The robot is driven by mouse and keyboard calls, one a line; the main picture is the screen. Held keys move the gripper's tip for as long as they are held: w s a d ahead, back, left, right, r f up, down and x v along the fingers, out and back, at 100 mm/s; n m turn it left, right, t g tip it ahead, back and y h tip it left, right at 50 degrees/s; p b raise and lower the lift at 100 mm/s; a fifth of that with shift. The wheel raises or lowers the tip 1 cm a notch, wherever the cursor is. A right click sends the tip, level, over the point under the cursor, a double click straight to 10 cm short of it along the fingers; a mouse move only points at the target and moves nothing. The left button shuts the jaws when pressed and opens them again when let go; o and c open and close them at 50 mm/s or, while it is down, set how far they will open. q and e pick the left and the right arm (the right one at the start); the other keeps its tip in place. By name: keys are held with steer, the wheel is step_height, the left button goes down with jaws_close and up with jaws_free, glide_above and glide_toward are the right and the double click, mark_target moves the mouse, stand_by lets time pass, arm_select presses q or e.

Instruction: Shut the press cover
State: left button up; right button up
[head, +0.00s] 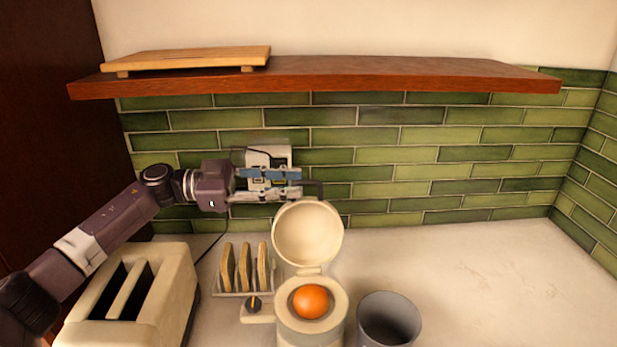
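The cream press (311,330) stands at the front centre of the counter. Its round cover (307,233) is raised, tilted back on its hinge with the hollow inner side facing me. An orange (311,301) sits in the open bowl of the press. My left gripper (300,185) is above and behind the raised cover, close to its top edge. Its fingers look apart, with nothing seen between them. Whether it touches the cover cannot be told. My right gripper is not in view.
A cream toaster (178,300) stands at left, under my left arm. A rack with toast slices (244,268) is left of the press, a grey cup (389,322) right of it. A wooden shelf (400,75) holding a board (190,60) hangs above. The right counter is clear.

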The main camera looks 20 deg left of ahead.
mark_target(302, 181)
arm_select(q)
steer(key=p+x, duration=0.1)
steer(key=x, duration=0.2)
steer(key=shift+w+r, duration=0.1)
steer(key=shift+w+d, duration=0.3)
steer(key=shift+d, duration=0.35)
steer(key=shift+c, duration=0.7)
steer(key=c, duration=0.5)
jaws_close()
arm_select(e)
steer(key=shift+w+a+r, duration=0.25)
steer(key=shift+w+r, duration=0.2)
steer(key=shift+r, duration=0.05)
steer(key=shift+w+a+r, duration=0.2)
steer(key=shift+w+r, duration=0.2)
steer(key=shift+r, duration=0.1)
